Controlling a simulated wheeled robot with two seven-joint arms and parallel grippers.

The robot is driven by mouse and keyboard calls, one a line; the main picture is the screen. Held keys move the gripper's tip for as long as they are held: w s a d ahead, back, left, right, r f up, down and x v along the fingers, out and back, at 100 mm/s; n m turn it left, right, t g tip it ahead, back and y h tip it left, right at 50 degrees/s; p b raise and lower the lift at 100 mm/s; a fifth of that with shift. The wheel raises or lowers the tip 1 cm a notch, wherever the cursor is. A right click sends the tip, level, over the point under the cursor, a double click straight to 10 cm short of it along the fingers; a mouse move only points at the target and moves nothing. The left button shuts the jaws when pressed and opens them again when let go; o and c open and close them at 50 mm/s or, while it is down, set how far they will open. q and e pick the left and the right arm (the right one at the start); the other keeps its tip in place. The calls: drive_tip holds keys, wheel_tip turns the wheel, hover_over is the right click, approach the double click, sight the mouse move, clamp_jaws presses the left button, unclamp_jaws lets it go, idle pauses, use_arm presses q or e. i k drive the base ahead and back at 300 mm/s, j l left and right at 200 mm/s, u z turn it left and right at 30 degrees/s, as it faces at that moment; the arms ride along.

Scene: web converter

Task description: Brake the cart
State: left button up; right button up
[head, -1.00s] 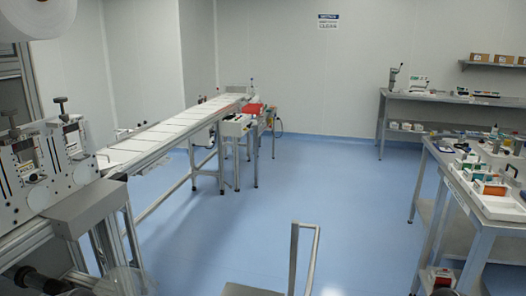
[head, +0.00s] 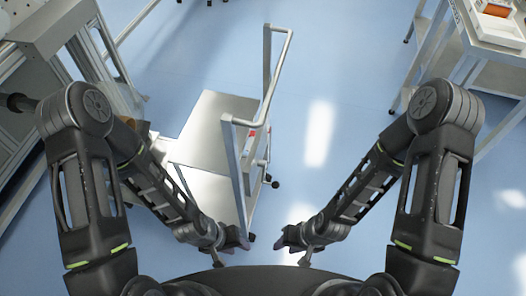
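The cart (head: 212,118) is a grey metal trolley with an upper deck, a lower shelf (head: 212,190) and a tall tubular push handle (head: 276,82) on its right side. It stands on the blue floor just in front of me. Dark casters show under its right side, one at the far corner (head: 271,182) and one nearer (head: 251,238). No brake lever can be made out. My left gripper (head: 230,250) is low beside the cart's near end, its fingers apart; contact cannot be told. My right gripper (head: 292,250) is to the right of the cart, fingers apart and empty.
A metal machine frame (head: 40,50) stands close on the left. A workbench (head: 490,35) with a white tray is at the upper right. The blue floor (head: 340,60) right of the cart is clear.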

sight(252, 133)
drive_tip(key=u, duration=3.4)
drive_tip(key=k+u, duration=0.95)
drive_tip(key=k, duration=0.15)
drive_tip(key=k+j+u, duration=0.15)
drive_tip(key=k+u, duration=0.25)
drive_tip(key=k+l+u, duration=0.2)
drive_tip(key=u, duration=0.25)
drive_tip(key=k+l+u, duration=0.15)
drive_tip(key=u, duration=0.35)
drive_tip(key=k+u, duration=0.25)
drive_tip(key=u, duration=0.2)
drive_tip(key=k+u, duration=0.25)
drive_tip(key=u, duration=0.2)
drive_tip(key=k+u, duration=0.2)
drive_tip(key=u, duration=2.85)
